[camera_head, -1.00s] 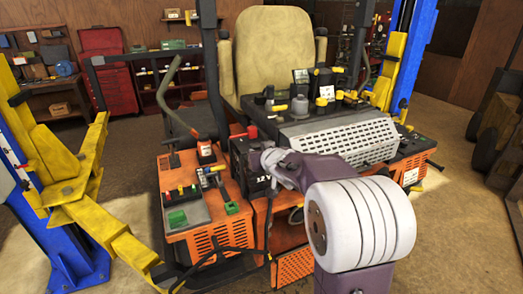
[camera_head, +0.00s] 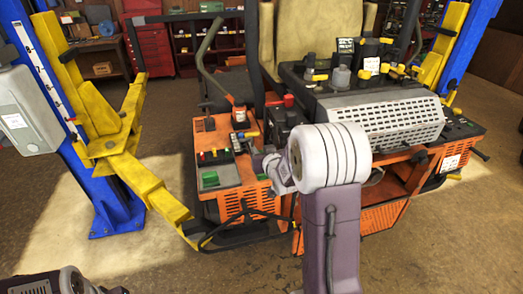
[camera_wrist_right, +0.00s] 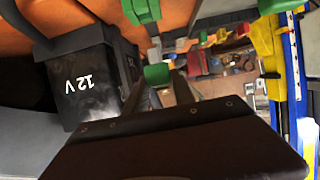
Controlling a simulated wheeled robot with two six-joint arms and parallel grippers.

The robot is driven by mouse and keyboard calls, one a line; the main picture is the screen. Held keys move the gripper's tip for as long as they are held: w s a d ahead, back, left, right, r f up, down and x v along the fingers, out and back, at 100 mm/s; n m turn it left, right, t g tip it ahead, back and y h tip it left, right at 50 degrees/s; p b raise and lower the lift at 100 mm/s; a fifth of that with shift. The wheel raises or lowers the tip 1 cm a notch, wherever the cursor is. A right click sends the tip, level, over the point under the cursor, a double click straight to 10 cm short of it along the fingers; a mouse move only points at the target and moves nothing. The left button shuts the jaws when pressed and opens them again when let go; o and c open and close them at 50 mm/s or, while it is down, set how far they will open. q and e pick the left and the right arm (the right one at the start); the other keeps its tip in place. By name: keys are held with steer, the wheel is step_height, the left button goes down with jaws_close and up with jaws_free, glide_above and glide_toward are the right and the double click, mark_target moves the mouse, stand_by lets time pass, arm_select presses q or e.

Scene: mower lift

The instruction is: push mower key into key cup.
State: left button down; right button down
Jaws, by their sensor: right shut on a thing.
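My right gripper (camera_head: 257,163) is over the right side of the mower's orange left panel, beside the black battery box. In the right wrist view my right gripper (camera_wrist_right: 160,84) is shut on a small green piece (camera_wrist_right: 158,74), which looks like the head of the mower key. Its lower part is hidden. Another green block (camera_wrist_right: 140,10) shows beyond the fingers; a green block (camera_head: 210,179) also sits at the panel's front left. I cannot tell which part is the key cup. My left gripper is out of view.
The 12 V battery (camera_wrist_right: 85,82) stands close beside the right gripper. A blue and yellow lift post (camera_head: 90,170) stands left. The floor (camera_head: 130,255) in front is open.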

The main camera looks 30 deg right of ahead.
steer(key=shift+f+b, duration=1.1)
steer(key=shift+f, duration=0.7)
steer(key=shift+s, duration=0.2)
steer(key=shift+f+b, duration=1.25)
steer(key=shift+b, duration=0.15)
steer(key=c, duration=1)
jaws_free()
steer(key=shift+o, duration=0.2)
